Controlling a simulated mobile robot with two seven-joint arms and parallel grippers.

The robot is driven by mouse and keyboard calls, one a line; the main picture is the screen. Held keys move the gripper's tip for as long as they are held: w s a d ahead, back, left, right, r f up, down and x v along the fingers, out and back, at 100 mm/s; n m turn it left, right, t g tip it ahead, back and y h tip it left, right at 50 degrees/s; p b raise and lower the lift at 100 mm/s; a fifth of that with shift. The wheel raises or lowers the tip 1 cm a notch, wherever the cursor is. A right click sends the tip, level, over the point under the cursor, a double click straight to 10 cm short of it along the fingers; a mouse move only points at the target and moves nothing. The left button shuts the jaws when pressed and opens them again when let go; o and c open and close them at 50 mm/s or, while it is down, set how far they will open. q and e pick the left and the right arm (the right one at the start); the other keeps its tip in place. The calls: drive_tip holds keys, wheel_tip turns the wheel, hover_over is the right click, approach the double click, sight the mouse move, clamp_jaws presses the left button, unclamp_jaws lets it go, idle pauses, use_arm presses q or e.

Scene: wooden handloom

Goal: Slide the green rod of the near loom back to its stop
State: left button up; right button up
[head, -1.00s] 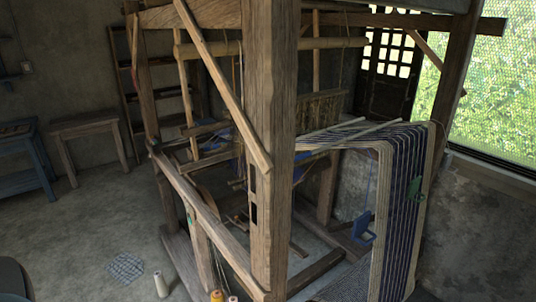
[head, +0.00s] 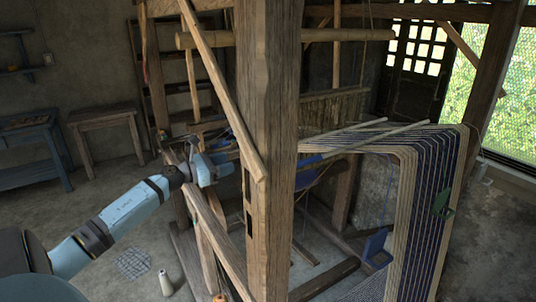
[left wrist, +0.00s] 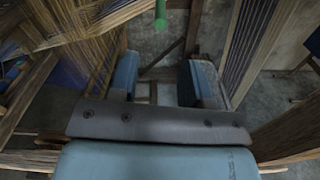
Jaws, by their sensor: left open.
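The near loom is a wooden frame with a thick upright post (head: 272,130) in the middle of the head view. My left arm reaches in from the left, and my left gripper (head: 226,163) is at the loom's side frame, just left of the post. In the left wrist view my left gripper (left wrist: 161,85) is open, with two blue fingers apart and nothing seen between them. A green rod (left wrist: 161,14) shows its end at the top middle of that view, beyond the fingertips and apart from them. I cannot make out the rod in the head view. My right gripper is not in view.
Striped warp threads (head: 425,200) hang over the loom's right side, with a green piece (head: 442,202) on them. A diagonal brace (head: 222,90) and lower side rail (head: 215,215) are close to my left arm. A thread cone (head: 165,284) stands on the floor.

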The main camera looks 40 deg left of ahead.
use_arm(q)
drive_tip(key=p+x, duration=0.3)
drive_tip(key=x, duration=0.8)
drive_tip(key=shift+w+d, duration=0.15)
drive_tip(key=shift+w, duration=0.1)
drive_tip(key=shift+w+d+f, duration=0.1)
drive_tip(key=shift+w+d, duration=0.1)
drive_tip(key=shift+w, duration=0.5)
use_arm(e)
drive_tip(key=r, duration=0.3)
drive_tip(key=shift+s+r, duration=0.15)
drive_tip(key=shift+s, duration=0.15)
use_arm(q)
clamp_jaws()
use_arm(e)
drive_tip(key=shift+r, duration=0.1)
